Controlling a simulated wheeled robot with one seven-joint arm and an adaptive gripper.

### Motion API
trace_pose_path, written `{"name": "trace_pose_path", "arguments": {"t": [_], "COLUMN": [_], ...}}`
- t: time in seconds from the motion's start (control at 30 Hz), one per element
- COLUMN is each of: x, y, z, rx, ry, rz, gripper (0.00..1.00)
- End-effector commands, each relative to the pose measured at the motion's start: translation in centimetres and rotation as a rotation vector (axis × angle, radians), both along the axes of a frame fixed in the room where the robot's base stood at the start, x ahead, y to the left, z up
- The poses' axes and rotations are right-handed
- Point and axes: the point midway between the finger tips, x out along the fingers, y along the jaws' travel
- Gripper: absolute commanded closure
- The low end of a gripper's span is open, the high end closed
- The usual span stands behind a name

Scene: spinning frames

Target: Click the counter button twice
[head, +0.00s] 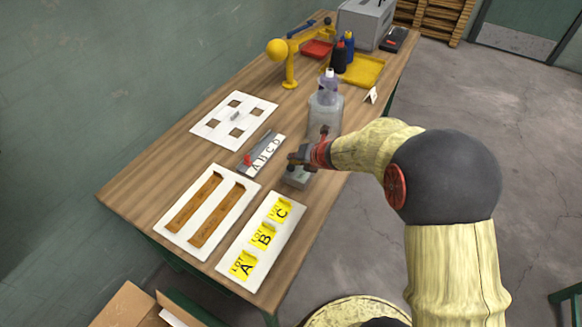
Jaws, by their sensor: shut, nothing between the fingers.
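A small grey box (297,178), which looks like the counter, sits on the wooden table just right of the lettered slide strip. Its top is largely hidden by my gripper, so I cannot make out the button or any number on it. My gripper (294,160) is shut and empty, directly over or at the top of the box. I cannot tell from this angle whether the fingertips touch it.
The strip marked A B C D (266,150) with a red knob lies left of my gripper. A clear bottle (325,112) stands close behind. A white board with yellow lot cards (262,268), a brown-slotted board (176,238) and a holed plate (213,133) lie around.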

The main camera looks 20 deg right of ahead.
Motion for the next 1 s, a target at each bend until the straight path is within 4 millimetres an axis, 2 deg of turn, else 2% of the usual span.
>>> {"name": "trace_pose_path", "arguments": {"t": [0.67, 1.0], "x": [-0.01, -0.04], "y": [0.0, 0.0], "z": [-0.03, -0.95], "rx": [0.0, 0.0], "ry": [0.0, 0.001], "rz": [0.0, 0.001], "gripper": [1.0, 1.0]}}
